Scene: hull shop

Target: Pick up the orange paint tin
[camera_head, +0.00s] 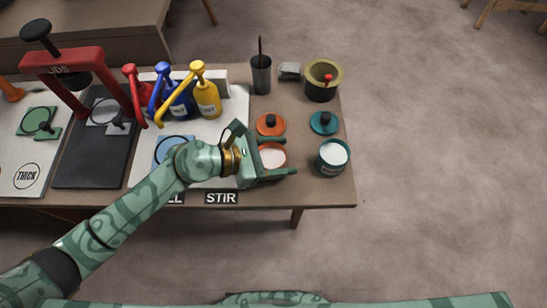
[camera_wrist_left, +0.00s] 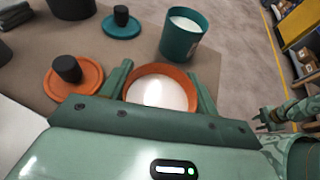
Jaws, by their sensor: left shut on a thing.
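The orange paint tin (camera_head: 271,158) is open, with white paint inside, and stands near the front right of the bench. It also shows in the left wrist view (camera_wrist_left: 161,88), upright between the fingers. My left gripper (camera_head: 277,157) is shut on the tin, one finger on each side of it. I cannot tell whether the tin's base is clear of the bench. The orange lid (camera_head: 270,125) with a dark knob lies flat just behind the tin.
A teal tin (camera_head: 333,158) of white paint stands close on the right, with its teal lid (camera_head: 323,123) behind. Pump bottles (camera_head: 206,99), a dark cup (camera_head: 261,76), a pot (camera_head: 322,90) and a red press (camera_head: 75,62) stand further back or left. Floor is clear beyond the right edge.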

